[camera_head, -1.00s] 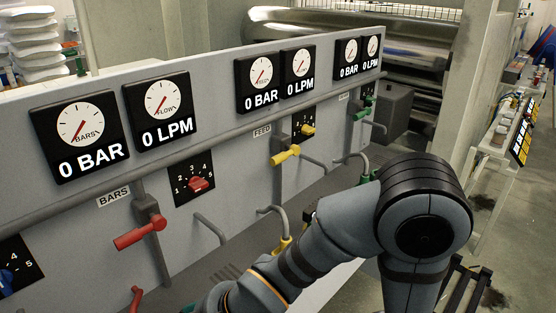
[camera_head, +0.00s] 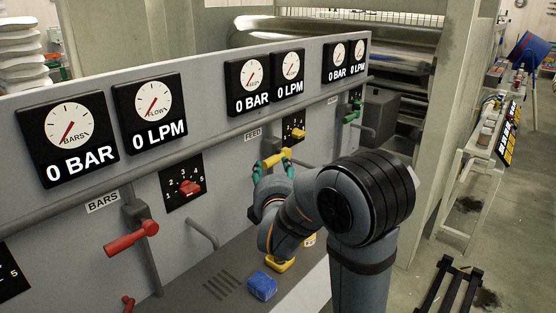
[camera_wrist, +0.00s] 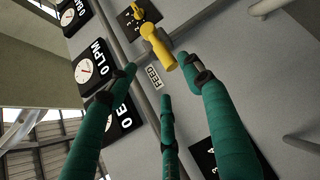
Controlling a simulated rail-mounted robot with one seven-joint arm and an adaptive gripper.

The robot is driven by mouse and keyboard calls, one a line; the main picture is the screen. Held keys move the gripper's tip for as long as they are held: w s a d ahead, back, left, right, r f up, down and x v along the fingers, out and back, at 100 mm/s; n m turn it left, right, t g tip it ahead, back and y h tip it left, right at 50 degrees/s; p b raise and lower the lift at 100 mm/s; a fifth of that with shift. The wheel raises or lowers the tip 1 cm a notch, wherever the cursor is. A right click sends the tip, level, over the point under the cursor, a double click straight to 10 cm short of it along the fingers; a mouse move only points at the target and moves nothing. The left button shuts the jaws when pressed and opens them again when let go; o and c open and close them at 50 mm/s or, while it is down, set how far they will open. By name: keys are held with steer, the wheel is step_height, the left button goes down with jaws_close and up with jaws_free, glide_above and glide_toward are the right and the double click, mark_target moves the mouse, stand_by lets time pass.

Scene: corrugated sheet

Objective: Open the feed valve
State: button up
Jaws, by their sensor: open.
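The feed valve has a yellow handle (camera_head: 277,158) on the grey panel beside the FEED label. The handle juts out from the panel, and it also shows in the wrist view (camera_wrist: 160,48). My gripper (camera_head: 272,163) has green fingers and is open at the handle. In the wrist view my gripper (camera_wrist: 158,64) has its outer fingertips on either side of the handle's free end, with the third finger lower. I cannot tell whether any finger touches it. The FEED label (camera_wrist: 154,77) shows between the fingers. The gauges above the valve read 0 BAR and 0 LPM.
A red valve handle (camera_head: 131,239) and red selector knob (camera_head: 190,187) are on the left. A green valve handle (camera_head: 352,115) is on the right. A grey pipe (camera_head: 205,232) juts out between. A blue block (camera_head: 263,286) sits on the ledge below.

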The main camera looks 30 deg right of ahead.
mark_target(271, 161)
steer(key=p+x, duration=0.3)
steer(key=x, duration=0.7)
steer(key=shift+w+f, duration=0.1)
steer(key=shift+a, duration=0.1)
steer(key=shift+c, duration=1)
jaws_close()
